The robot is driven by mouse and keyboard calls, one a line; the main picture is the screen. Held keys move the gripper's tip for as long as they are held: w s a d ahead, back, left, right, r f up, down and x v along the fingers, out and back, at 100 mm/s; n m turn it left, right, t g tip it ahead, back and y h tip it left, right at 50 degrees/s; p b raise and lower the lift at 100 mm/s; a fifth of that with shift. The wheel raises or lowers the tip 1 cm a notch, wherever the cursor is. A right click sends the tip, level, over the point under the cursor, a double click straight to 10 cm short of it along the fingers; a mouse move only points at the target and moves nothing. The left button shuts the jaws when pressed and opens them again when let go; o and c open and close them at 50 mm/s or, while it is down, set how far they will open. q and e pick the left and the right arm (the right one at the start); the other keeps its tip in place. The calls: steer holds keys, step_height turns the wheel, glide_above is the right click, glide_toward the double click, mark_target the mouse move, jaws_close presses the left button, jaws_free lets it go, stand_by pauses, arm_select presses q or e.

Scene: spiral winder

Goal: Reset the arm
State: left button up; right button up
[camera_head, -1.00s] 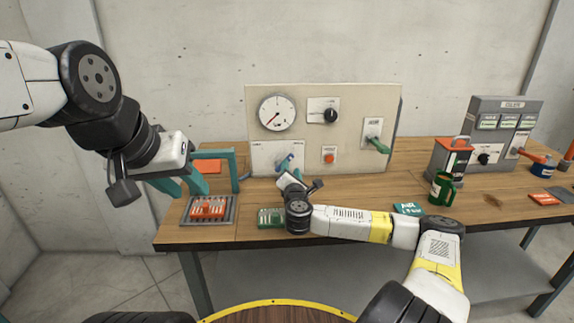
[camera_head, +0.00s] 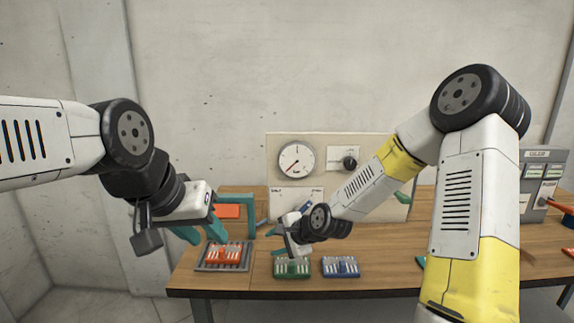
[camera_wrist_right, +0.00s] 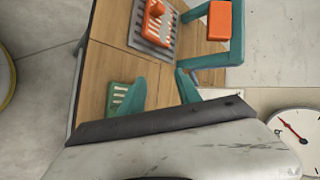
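My left gripper (camera_head: 200,231) hangs above and left of the grey slatted tray (camera_head: 210,267). Its teal fingers are apart with nothing visible between them. My right gripper (camera_head: 283,238) is above the green block (camera_head: 292,268), in front of the control panel (camera_head: 375,146). In the right wrist view its teal fingers (camera_wrist_right: 160,92) are spread and empty, with the green block partly hidden behind one finger. My right arm rises from the gripper to a high elbow and covers much of the panel's right side.
An orange block (camera_head: 224,253) sits on the tray, with a teal frame (camera_head: 251,222) holding an orange plate (camera_head: 230,211) behind it. A blue block (camera_head: 341,266) lies right of the green one. A grey console (camera_head: 540,185) stands far right. Bare wood lies right of the blue block.

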steer(key=s+d+r+n+h, duration=0.5)
steer(key=s+d+r+n, duration=0.3)
steer(key=s+d+r, duration=0.45)
steer(key=s+d+r+n, duration=0.4)
steer(key=s+r, duration=0.4)
steer(key=s, duration=0.5)
steer(key=shift+d+r+g, duration=0.2)
steer(key=shift+d+g, duration=0.2)
steer(key=shift+d, duration=0.15)
